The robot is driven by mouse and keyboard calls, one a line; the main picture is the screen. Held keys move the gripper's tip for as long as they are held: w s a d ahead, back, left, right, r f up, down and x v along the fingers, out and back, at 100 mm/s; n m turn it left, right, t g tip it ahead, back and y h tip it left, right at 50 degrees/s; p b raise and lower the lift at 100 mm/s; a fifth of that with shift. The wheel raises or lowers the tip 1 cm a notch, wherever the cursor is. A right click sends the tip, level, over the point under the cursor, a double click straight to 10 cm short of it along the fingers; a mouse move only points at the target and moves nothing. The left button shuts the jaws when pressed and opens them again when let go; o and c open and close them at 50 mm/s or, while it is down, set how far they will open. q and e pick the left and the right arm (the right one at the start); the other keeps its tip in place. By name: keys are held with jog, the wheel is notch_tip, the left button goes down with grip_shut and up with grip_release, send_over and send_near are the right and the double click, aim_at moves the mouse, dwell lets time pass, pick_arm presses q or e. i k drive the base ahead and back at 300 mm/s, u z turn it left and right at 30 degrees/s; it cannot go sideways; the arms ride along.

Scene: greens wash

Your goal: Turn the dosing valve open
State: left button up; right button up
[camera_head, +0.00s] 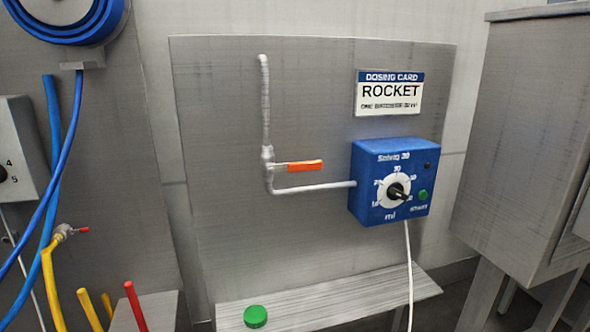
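The dosing valve sits on a thin grey pipe (264,110) fixed to a steel panel. Its orange lever (304,166) points right, roughly horizontal, across the upright run of pipe. The pipe bends below the valve and runs right into a blue dosing box (390,163). The box has a white dial with a black knob (396,191) and a green button (423,195). A dosing card (389,92) reading "ROCKET" hangs above the box; its small print is too blurred to read. Neither of my grippers shows in the head view.
A steel shelf (350,297) below the panel bears a green round cap (255,316). A white cable (409,260) hangs from the box. Blue hoses (60,170) and a yellow hose (52,285) are at left. A steel cabinet (525,130) stands at right. Space before the lever looks clear.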

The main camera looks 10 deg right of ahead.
aim_at(293, 167)
jog(key=k, duration=1.2)
jog(key=u, duration=1)
jog(key=i, duration=1.55)
jog(key=z, duration=1)
